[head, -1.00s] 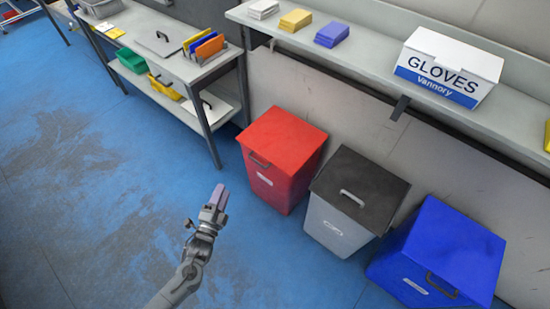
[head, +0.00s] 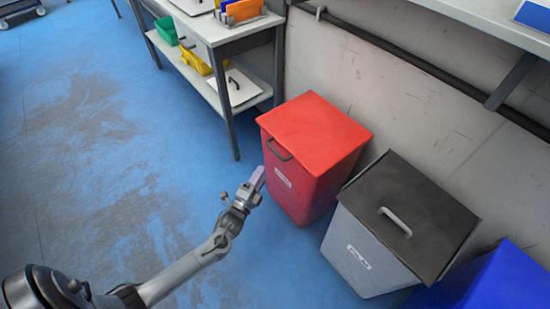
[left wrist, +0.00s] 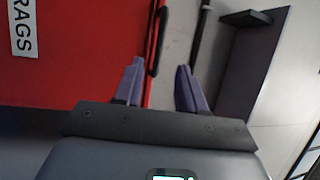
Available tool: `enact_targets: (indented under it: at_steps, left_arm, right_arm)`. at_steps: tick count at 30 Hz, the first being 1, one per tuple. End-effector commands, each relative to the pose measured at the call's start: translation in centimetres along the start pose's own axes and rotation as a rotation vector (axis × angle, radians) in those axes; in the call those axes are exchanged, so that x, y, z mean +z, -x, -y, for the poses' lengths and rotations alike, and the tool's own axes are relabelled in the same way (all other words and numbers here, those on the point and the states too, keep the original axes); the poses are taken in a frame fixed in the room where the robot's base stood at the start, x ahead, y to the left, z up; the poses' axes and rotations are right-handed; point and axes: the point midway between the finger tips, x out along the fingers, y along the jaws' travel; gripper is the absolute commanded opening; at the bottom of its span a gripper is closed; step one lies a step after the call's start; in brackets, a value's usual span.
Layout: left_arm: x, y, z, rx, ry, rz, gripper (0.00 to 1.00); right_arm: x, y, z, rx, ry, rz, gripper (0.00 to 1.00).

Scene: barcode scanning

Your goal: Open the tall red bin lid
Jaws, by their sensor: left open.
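The tall red bin (head: 300,190) stands on the blue floor in the head view, its flat red lid (head: 315,133) shut. A dark handle (head: 278,149) is on its front near the lid's edge. My left gripper (head: 257,178) is just in front of the bin, a little below and left of the handle. In the left wrist view, the red bin (left wrist: 85,60) with its RAGS label fills the left side. The dark handle (left wrist: 157,42) appears between the open purple fingers of my left gripper (left wrist: 158,85); whether they touch it is unclear. My right gripper is out of view.
A grey bin with a black lid (head: 408,210) stands right of the red bin, and a blue bin (head: 485,285) beyond it. A grey shelf table (head: 236,130) is behind left. The wall is close behind.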

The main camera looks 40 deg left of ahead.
Motion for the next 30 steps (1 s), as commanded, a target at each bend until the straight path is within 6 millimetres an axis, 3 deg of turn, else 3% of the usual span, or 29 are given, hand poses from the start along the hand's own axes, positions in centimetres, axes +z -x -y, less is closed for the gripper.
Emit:
enact_targets:
  at_steps: [18, 30]
  left_arm:
    - [0.0, -8.6, -0.2, -0.004, 0.001, 0.0, 0.4]
    - [0.0, -10.5, 0.0, 0.0, 0.0, 0.0, 0.4]
  right_arm:
    - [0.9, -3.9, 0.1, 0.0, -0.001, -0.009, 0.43]
    - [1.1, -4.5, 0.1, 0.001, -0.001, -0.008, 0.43]
